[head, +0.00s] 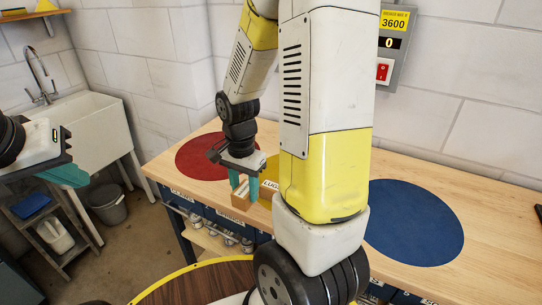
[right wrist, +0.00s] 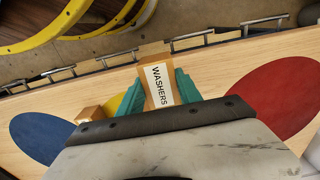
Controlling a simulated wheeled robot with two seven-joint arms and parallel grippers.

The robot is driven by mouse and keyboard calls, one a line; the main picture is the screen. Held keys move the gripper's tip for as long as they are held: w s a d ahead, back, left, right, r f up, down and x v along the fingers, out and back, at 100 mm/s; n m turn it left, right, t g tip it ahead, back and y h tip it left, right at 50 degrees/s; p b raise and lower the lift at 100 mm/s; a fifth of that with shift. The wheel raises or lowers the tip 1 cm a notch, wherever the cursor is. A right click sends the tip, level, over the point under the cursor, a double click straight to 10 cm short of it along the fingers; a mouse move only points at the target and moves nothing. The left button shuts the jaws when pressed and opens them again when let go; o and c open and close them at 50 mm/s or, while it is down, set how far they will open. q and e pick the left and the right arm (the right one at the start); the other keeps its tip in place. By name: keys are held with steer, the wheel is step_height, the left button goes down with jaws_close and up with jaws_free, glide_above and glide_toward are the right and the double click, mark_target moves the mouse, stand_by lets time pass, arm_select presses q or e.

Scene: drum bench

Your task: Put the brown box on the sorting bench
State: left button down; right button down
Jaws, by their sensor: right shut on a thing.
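A small brown box (head: 241,200) with a white label reading "WASHERS" is between the teal fingers of my right gripper (head: 243,188). In the right wrist view the same box (right wrist: 159,86) shows between the fingers (right wrist: 158,92). It is at the front edge of the light wooden sorting bench (head: 490,225); whether it touches the top I cannot tell. My left gripper (head: 68,172) is at the far left of the head view, away from the bench, partly cut off; its opening is not clear.
The bench carries a red disc (head: 205,157), a yellow disc (head: 270,172), partly hidden by my arm, and a blue disc (head: 414,222). Another small box (right wrist: 90,114) sits near the yellow disc. Drawers are under the front edge. A sink (head: 90,125) stands left.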

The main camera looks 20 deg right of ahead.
steer(key=w, duration=0.5)
steer(key=w+f, duration=0.1)
steer(key=w, duration=1)
steer(key=shift+f, duration=2)
steer(key=shift+f, duration=0.1)
steer(key=c, duration=0.8)
jaws_free()
